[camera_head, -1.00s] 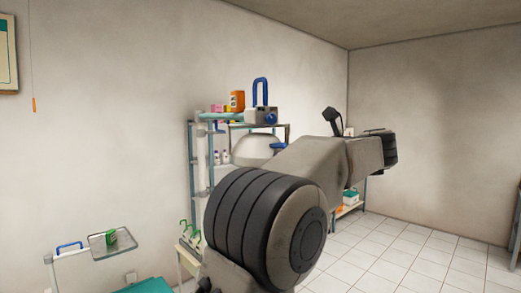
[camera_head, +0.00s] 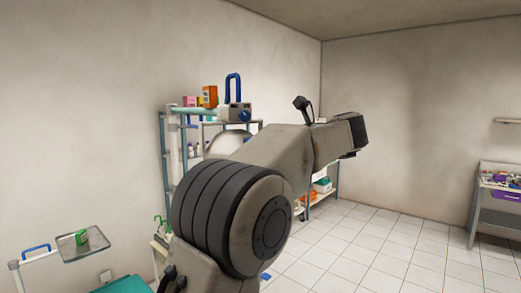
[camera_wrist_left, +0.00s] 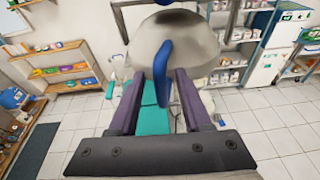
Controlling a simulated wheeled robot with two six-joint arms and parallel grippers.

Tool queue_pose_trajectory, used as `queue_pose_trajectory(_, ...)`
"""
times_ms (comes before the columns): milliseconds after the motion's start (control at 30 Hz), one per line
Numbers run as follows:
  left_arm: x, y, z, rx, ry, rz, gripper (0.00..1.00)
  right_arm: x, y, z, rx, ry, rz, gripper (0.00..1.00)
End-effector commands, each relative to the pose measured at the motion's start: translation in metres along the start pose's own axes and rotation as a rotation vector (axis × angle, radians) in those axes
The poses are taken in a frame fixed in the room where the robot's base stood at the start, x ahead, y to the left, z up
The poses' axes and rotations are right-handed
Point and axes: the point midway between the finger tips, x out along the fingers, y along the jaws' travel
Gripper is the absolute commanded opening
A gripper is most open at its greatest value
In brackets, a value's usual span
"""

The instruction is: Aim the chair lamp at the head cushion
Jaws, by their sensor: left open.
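In the left wrist view the lamp's grey dome (camera_wrist_left: 200,42) fills the upper middle, with its blue handle (camera_wrist_left: 162,72) in front. My left gripper (camera_wrist_left: 160,78) is open, its two purple fingers on either side of the handle; I cannot tell whether they touch it. In the head view a pale dome (camera_head: 228,143) shows partly behind my arm. Teal chair padding (camera_wrist_left: 153,121) shows below, between the fingers; I cannot tell which part is the head cushion. A teal surface also shows at the bottom of the head view (camera_head: 125,285). My right gripper is not in view.
A small tray (camera_head: 85,246) with a green item stands at lower left. A shelf rack (camera_head: 165,150) stands behind my arm, near a grey box with a blue loop handle (camera_head: 238,112). A side table (camera_head: 495,215) is at right. Tiled floor between is clear.

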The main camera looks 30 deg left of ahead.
Motion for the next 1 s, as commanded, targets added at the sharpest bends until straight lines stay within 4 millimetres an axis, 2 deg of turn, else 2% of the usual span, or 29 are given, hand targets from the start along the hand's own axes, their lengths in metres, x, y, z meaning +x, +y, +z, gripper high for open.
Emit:
queue_pose_trajectory(167, -0.019, -0.001, -0.003, -0.002, -0.001, -0.005, 0.48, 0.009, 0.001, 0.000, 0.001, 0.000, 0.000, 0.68)
queue_pose_trajectory(400, -0.068, -0.002, -0.003, -0.001, 0.000, -0.006, 0.48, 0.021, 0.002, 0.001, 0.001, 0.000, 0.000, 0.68)
queue_pose_trajectory(600, -0.096, -0.001, -0.001, -0.001, -0.001, -0.002, 0.48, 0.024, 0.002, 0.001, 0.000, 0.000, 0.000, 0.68)
queue_pose_trajectory(767, -0.104, 0.000, 0.000, 0.000, 0.000, 0.000, 0.48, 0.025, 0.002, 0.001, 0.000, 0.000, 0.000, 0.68)
queue_pose_trajectory(1000, -0.104, 0.000, 0.000, 0.000, 0.000, 0.000, 0.48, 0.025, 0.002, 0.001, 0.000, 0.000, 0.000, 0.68)
